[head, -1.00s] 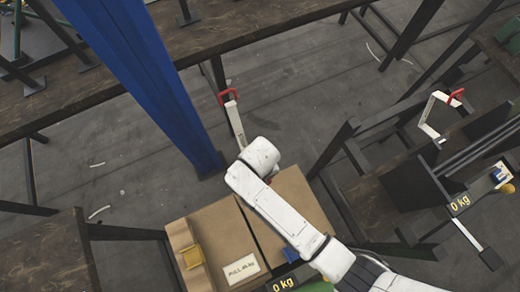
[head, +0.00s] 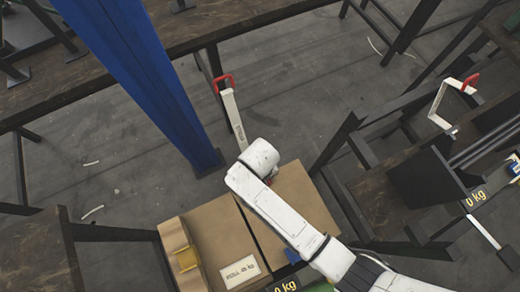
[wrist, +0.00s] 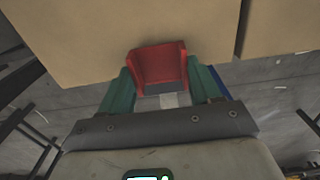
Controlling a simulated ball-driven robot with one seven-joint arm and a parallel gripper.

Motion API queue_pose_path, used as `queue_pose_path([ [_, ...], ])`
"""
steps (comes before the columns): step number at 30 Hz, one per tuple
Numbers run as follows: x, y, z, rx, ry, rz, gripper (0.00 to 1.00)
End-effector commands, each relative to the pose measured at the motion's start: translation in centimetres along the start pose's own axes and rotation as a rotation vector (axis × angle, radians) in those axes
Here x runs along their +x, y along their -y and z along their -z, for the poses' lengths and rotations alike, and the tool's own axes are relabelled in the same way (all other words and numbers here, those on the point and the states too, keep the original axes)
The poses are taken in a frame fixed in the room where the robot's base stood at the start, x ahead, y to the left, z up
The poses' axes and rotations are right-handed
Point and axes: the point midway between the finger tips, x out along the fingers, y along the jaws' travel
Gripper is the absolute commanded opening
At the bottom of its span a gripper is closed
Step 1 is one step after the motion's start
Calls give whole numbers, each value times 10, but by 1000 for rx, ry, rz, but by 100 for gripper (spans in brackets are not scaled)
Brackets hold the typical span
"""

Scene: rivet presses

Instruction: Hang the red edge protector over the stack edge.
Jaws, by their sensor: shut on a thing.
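The red edge protector (wrist: 158,66) is an angled piece held between the green fingers of my gripper (wrist: 160,72) in the wrist view. Its upper part overlaps the near edge of a brown carton (wrist: 110,30) of the stack; I cannot tell whether it touches. In the head view, my gripper is mostly hidden under my white wrist, at the far edge of the right carton (head: 300,195). Only a speck of the red protector (head: 269,181) shows there. The left carton (head: 205,230) stands beside it with a narrow gap and a printed label.
A blue post (head: 130,70) rises beyond the stack. A white red-handled lever (head: 232,112) stands just past my wrist. Dark benches and frames (head: 345,170) stand right; open grey floor (head: 300,90) lies behind.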

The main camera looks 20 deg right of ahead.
Motion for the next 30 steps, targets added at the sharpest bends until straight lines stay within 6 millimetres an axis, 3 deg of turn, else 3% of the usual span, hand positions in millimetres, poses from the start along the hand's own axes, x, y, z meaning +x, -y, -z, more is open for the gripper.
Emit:
queue_pose_path([
  [29,2,0,-2,0,0,0,33],
  [30,2,0,-2,0,0,0,66],
])
